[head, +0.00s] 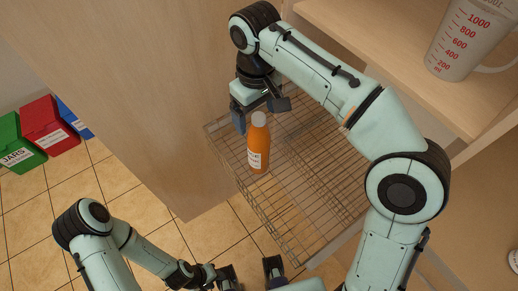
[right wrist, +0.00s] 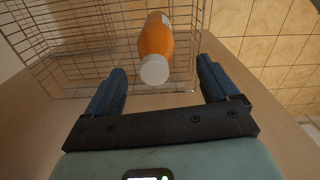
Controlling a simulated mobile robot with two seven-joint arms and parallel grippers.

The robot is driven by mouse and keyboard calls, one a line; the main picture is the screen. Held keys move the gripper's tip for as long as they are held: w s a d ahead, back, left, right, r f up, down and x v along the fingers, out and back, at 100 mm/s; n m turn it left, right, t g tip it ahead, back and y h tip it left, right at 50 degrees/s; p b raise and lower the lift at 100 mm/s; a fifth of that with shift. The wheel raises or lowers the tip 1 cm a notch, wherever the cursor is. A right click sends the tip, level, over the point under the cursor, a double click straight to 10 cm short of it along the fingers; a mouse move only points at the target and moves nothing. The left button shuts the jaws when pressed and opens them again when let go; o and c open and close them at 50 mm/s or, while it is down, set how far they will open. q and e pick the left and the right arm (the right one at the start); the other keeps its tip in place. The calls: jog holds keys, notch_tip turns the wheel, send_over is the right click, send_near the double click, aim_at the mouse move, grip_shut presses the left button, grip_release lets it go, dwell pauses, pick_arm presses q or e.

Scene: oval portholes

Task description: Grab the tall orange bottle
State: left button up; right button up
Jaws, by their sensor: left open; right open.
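The tall orange bottle (head: 259,150) has a white cap and a white label. It stands in a wire basket (head: 318,165). My right gripper (head: 260,111) is open beside the bottle's cap end in the head view. In the right wrist view the bottle (right wrist: 157,39) lies ahead, with its cap (right wrist: 155,70) near the gap between the open fingers (right wrist: 162,88). I cannot tell whether they touch it. My left gripper (head: 248,273) is open and empty at the bottom of the head view, away from the bottle.
A wooden panel (head: 130,80) stands left of the basket. A measuring jug (head: 467,40) sits on a shelf at the upper right. Green (head: 20,148), red (head: 52,125) and blue (head: 76,118) bins stand on the tiled floor at far left.

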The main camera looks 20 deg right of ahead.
aim_at(259, 129)
jog(key=shift+w+f, duration=0.15)
jog(key=shift+f, duration=0.65)
jog(key=f, duration=0.1)
jog(key=f+b, duration=0.1)
jog(key=f, duration=0.3)
jog(key=shift+d+f+b, duration=0.1)
jog(key=shift+d+b, duration=0.2)
jog(key=shift+b, duration=0.1)
grip_shut()
